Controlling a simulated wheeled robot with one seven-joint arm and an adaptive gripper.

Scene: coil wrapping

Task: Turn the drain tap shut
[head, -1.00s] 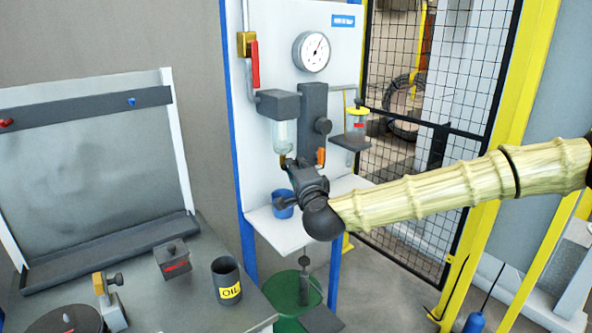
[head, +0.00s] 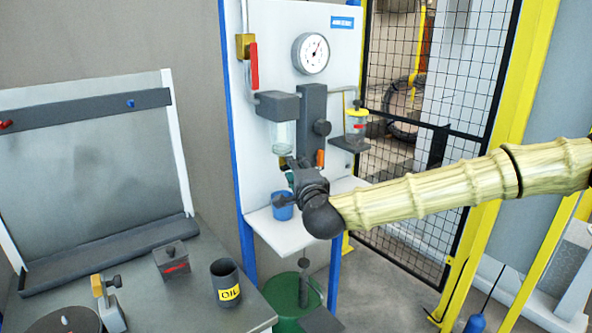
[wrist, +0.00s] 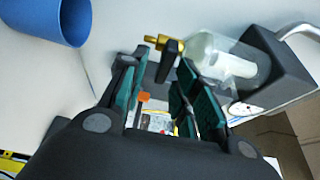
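The drain tap is a small brass fitting (wrist: 160,41) with a dark lever (wrist: 170,60), under the clear bowl (wrist: 215,57) of the filter unit. In the head view the bowl (head: 283,137) hangs on the white panel, with the tap (head: 282,161) just below it, partly hidden by my gripper. My gripper (wrist: 163,62) has its teal-padded fingers apart. The lever shows in the gap between the fingertips in the wrist view; I cannot tell whether either finger touches it. In the head view my gripper (head: 292,177) is just below the tap, largely hidden by my wrist.
A blue cup (head: 282,208) stands on the white shelf (head: 275,233) below the tap; it also shows close by in the wrist view (wrist: 62,20). A red-handled valve (head: 254,66), a gauge (head: 311,54) and a yellow-topped jar (head: 356,125) surround the unit.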

